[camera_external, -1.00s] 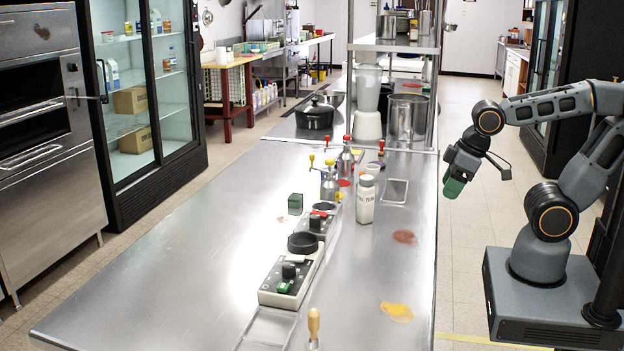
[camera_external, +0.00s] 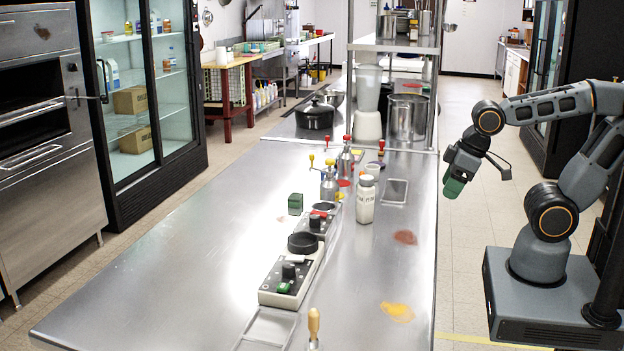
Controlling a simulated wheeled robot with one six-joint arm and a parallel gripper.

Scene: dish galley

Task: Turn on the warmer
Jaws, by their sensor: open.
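A low pale unit with a dark top stands on the steel counter (camera_external: 190,285), towards its near end. Its front panel (camera_external: 284,279) bears a black knob (camera_external: 289,271) and a green switch (camera_external: 284,287). A round black plate or ring (camera_external: 302,242) sits behind that panel. A similar panel (camera_external: 317,224) with a red switch and a dark knob stands just beyond. I cannot tell from a label which is the warmer. My gripper (camera_external: 454,187) is open and empty, pointing down beyond the counter's right edge, well away from both panels. Its finger gap is hard to see.
A white shaker jar (camera_external: 365,200), pump bottles (camera_external: 329,187) and a green box (camera_external: 295,203) stand near the far panel. A wooden-handled tool (camera_external: 313,325) stands at the near edge. Yellow (camera_external: 397,312) and red (camera_external: 405,237) spills mark the right side. The left counter is clear.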

